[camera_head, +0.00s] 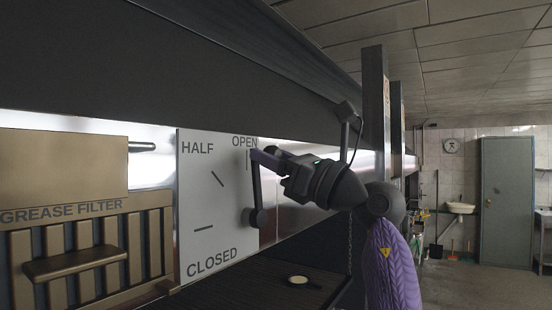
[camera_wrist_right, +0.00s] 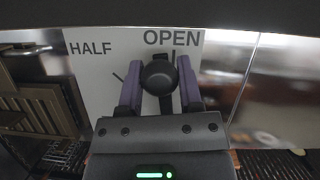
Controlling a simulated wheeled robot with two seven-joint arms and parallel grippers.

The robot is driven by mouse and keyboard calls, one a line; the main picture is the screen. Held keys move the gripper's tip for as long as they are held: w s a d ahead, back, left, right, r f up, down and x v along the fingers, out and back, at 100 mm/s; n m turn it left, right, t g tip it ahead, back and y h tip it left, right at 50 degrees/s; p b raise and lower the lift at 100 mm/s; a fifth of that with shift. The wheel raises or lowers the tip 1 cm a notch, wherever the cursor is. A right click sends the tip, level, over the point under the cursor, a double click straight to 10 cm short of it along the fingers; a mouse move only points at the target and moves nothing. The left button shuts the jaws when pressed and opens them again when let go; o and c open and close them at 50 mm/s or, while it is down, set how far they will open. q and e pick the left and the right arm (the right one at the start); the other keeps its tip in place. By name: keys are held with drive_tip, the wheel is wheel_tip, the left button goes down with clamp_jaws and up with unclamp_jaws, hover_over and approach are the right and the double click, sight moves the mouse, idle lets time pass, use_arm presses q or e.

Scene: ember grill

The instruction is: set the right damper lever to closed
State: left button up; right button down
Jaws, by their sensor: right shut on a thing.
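The dark damper lever (camera_head: 257,190) is on a pale plate (camera_head: 205,170) marked HALF, OPEN and CLOSED. It points up, with its upper end at the OPEN mark, and its round pivot is at the lower right of the plate. My right gripper (camera_head: 260,158) comes in from the right and is shut on the lever's upper end, which it partly hides. In the right wrist view the lever's round dark knob (camera_wrist_right: 159,76) sits between the two purple fingers, just below the word OPEN. My left gripper is not in view.
A brass grease filter (camera_head: 75,255) with a handle stands left of the plate. A dark hood (camera_head: 180,60) overhangs above. The dark grill top (camera_head: 265,285) lies below, with a small pale round thing (camera_head: 299,280) on it. Open floor and a grey door (camera_head: 507,200) are at the far right.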

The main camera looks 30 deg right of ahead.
sight(258, 167)
drive_tip(key=a+n, duration=0.1)
drive_tip(key=n, duration=0.1)
drive_tip(key=s+a+f+n+g+y, duration=0.1)
drive_tip(key=n, duration=0.1)
drive_tip(key=s+a+n+g+y+b, duration=0.1)
drive_tip(key=n, duration=0.1)
drive_tip(key=shift+a+f, duration=0.1)
drive_tip(key=shift+f, duration=0.1)
drive_tip(key=s+a+f+n+g+b, duration=0.2)
drive_tip(key=f+n, duration=0.6)
drive_tip(key=n, duration=0.6)
drive_tip(key=shift+s+a+f+g+b, duration=0.2)
drive_tip(key=shift+a+f+g+b, duration=0.4)
drive_tip(key=shift+a+g, duration=0.95)
drive_tip(key=shift+d+r+g, duration=0.1)
drive_tip(key=shift+d+g, duration=0.25)
drive_tip(key=shift+c, duration=1.4)
unclamp_jaws()
drive_tip(key=shift+r, duration=0.1)
